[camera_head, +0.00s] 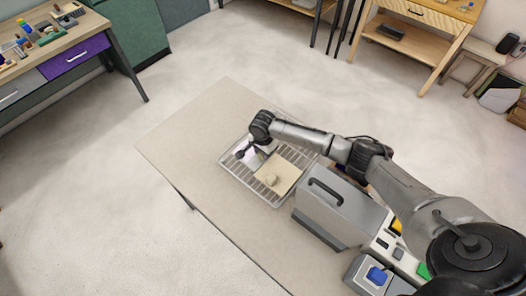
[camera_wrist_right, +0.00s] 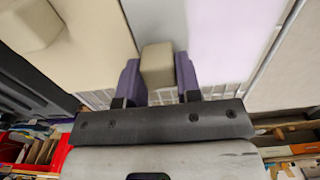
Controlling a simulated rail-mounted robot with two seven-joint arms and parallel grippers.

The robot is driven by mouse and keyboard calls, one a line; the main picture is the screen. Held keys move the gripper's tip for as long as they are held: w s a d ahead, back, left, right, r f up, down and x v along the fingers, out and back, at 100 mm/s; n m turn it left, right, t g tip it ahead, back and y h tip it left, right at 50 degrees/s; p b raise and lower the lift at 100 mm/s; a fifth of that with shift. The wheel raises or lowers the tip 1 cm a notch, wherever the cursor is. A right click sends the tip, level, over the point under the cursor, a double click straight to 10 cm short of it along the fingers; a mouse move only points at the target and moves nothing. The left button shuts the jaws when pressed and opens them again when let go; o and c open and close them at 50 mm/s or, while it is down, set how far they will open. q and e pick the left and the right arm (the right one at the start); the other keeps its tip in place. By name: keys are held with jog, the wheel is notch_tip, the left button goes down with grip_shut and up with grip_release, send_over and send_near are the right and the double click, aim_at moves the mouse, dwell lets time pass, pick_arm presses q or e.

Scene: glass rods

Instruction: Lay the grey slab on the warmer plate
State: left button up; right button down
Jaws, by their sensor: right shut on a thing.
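My right gripper (camera_head: 243,152) is over the far left part of a wire rack (camera_head: 277,200) on the table. In the right wrist view its two purple fingers (camera_wrist_right: 158,78) are shut on a beige block-shaped knob (camera_wrist_right: 157,60). The knob appears to belong to the grey slab (camera_wrist_right: 158,18) behind it. A pale lilac surface (camera_wrist_right: 225,35) lies right of the grey one, and also shows under the gripper in the head view (camera_head: 253,160). I cannot tell whether the grey slab touches what is below. I cannot identify the warmer plate for certain. My left gripper is not in view.
A beige slab (camera_head: 287,182) with its own knob (camera_head: 270,179) lies on the rack beside the gripper. A grey box with a dark handle (camera_head: 335,211) stands close to the right of the rack. The table's far left part (camera_head: 195,130) is clear.

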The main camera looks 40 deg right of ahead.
jog(key=shift+f, duration=0.15)
jog(key=c, duration=0.8)
grip_release()
notch_tip(320, 180, up, 11)
jog(key=shift+o, duration=0.4)
jog(key=shift+r, duration=0.7)
